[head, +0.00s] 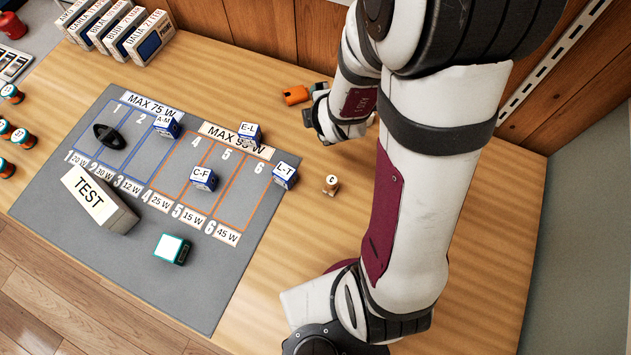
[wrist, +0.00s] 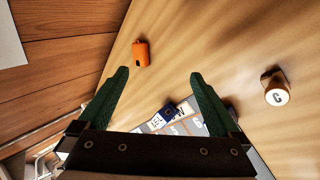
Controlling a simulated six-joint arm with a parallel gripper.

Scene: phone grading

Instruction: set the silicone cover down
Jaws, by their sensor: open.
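An orange piece, which looks like the silicone cover (head: 296,95), lies on the wooden table near its back edge. It also shows in the wrist view (wrist: 141,53), beyond the left fingertip and apart from both fingers. My gripper (wrist: 159,75) is open, with nothing between its green fingers. In the head view my wrist is just right of the orange piece, and the fingertips are hard to make out there.
A grey mat (head: 60,215) holds small labelled blocks, a black item and a TEST block (head: 98,200). Boxes (head: 150,38) stand at the back left. The table's right side is bare.

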